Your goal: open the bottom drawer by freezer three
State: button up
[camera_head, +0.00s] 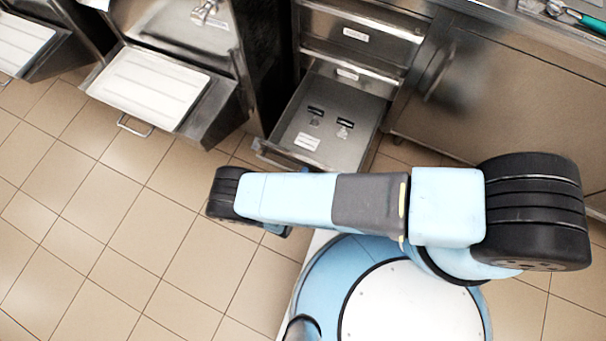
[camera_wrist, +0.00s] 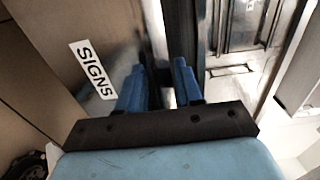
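The bottom drawer (camera_head: 335,150) of the steel drawer unit is pulled well out in the head view. A few dark items and a white label lie inside it. My gripper is mostly hidden by my arm in the head view, close to the drawer's front end. In the wrist view my gripper (camera_wrist: 160,68) has its two blue fingers apart, with a dark gap between them. A steel panel with a "SIGNS" label (camera_wrist: 92,70) is left of the fingers. I cannot tell whether the fingers touch the drawer.
Closed drawers (camera_head: 360,38) sit above the open one. A steel freezer with a white tray (camera_head: 150,88) on its projecting shelf stands to the left. A steel cabinet (camera_head: 490,95) is to the right. The tiled floor (camera_head: 130,220) at front left is clear.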

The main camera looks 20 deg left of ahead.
jog(key=shift+o, duration=1.2)
jog(key=shift+r, duration=0.1)
jog(key=s+a, duration=0.1)
jog(key=s, duration=1.2)
jog(key=shift+s, duration=0.35)
jog(key=shift+a, duration=0.1)
